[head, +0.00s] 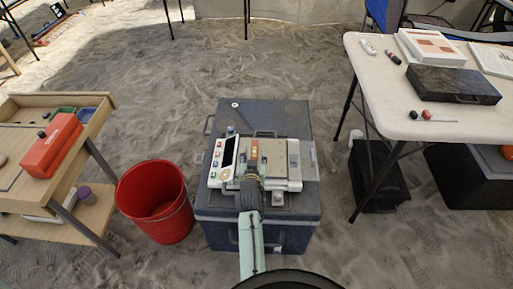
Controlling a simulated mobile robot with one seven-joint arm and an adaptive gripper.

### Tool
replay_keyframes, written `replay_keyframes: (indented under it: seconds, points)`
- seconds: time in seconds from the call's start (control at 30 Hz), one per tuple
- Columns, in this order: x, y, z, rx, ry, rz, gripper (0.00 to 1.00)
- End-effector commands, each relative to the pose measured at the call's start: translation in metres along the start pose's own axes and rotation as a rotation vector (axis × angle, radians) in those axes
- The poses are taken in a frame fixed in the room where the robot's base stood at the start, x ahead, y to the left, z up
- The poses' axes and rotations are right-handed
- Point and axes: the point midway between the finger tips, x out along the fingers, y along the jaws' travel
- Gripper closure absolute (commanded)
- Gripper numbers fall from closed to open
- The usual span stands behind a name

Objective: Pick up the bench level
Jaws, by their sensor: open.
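My gripper (251,164) is over the middle of a grey chest, reaching in from the bottom of the head view. Its fingers are small and dark here, and I see nothing clearly held. A small orange-brown piece (253,150) shows at the fingertips; it may be the bench level, but it is too small to be sure. It appears to lie on or just above a pale grey case (294,164) on the chest. Whether the fingers touch it cannot be told. My gripper hides part of the case.
The dark grey chest (285,114) stands on sandy ground. A red bucket (158,207) is at its left, near a wooden table (30,105) with a red box (52,146). A white table (375,82) with a black case (452,84) is at the right.

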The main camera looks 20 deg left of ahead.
Motion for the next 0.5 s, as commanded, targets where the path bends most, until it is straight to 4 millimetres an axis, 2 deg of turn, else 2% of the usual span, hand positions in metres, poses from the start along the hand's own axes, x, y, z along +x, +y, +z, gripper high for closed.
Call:
replay_keyframes:
  seconds: [0.27, 0.5]
  points:
    - [-0.0005, -0.0012, 0.0033, 0.000, -0.003, 0.000, 0.55]
    - [-0.0004, -0.0010, 0.0036, 0.000, -0.004, 0.000, 0.70]
